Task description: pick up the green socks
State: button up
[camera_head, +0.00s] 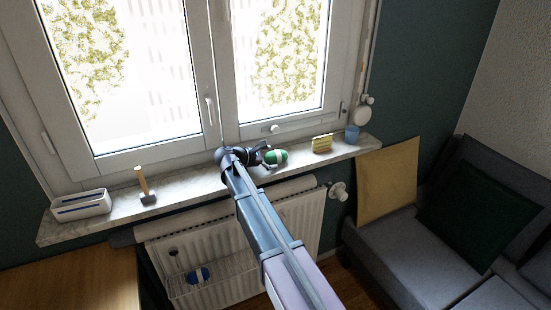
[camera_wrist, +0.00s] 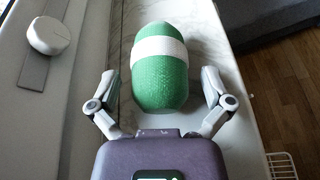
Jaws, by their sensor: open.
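The green socks (camera_head: 276,157) show as a rounded green bundle with a white band, lying on the marble window sill. The bundle also shows large in the wrist view (camera_wrist: 160,83), upper middle. My gripper (camera_head: 262,155) is at the sill, just left of the bundle in the head view. In the wrist view my gripper (camera_wrist: 160,90) is open, with one finger on each side of the bundle's near end. Small gaps seem to show between the fingers and the socks. Whether the palm touches the bundle, I cannot tell.
On the sill (camera_head: 190,183) stand a white slotted holder (camera_head: 80,206), a wooden-handled hammer (camera_head: 145,188), a yellow sponge-like block (camera_head: 322,143) and a blue cup (camera_head: 351,134). The window (camera_head: 228,133) rises behind. A radiator (camera_head: 300,220) with a wire basket hangs below.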

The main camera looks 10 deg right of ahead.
aim_at(271, 153)
jog(key=c, duration=1)
jog(key=shift+r, duration=0.15)
notch_tip(271, 153, up, 4)
jog(key=p, duration=0.3)
jog(key=shift+f+p, duration=0.25)
jog(key=shift+p, duration=0.15)
jog(key=s+r+p, duration=0.1)
jog(key=s, duration=1.5)
jog(key=shift+d, duration=0.2)
jog(key=shift+r, duration=0.1)
